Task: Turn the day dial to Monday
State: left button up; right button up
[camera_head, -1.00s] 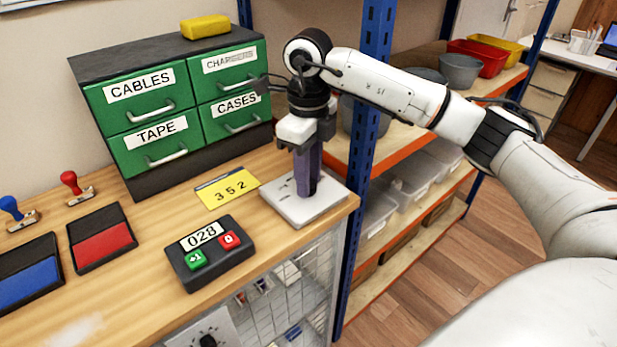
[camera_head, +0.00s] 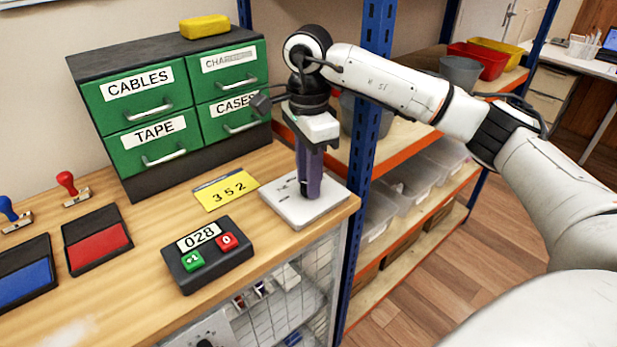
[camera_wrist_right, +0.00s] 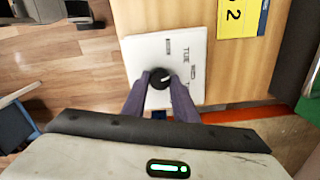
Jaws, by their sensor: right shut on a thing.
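The day dial's white plate (camera_head: 290,212) lies near the bench's right front corner. In the right wrist view it is the white square (camera_wrist_right: 150,50), with "TUE" readable and other labels too small or hidden. Its round black knob (camera_wrist_right: 158,74) has a pale pointer mark directed to the right in that view, toward the "TUE" side. My right gripper (camera_head: 309,194) points straight down over the plate. Its purple fingers are shut on the knob, one on each side, as the wrist view (camera_wrist_right: 160,84) also shows. The fingers hide the knob in the head view. My left gripper is not in view.
A yellow card reading 352 (camera_head: 226,190) and a counter showing 028 (camera_head: 207,254) lie left of the plate. Green drawers (camera_head: 150,100) stand behind. A blue shelf post (camera_head: 362,170) rises close at the right. Ink pads and stamps are farther left.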

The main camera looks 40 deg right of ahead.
jog(key=n, duration=0.6)
jog(key=shift+n+b, duration=0.3)
jog(key=shift+b, duration=0.05)
jog(key=n, duration=0.5)
jog(key=shift+r, duration=0.1)
jog(key=shift+w+n, duration=0.1)
jog(key=shift+n, duration=0.2)
jog(key=o, duration=1.1)
jog(key=shift+c, duration=0.2)
notch_tip(320, 180, up, 10)
jog(key=shift+r, duration=0.15)
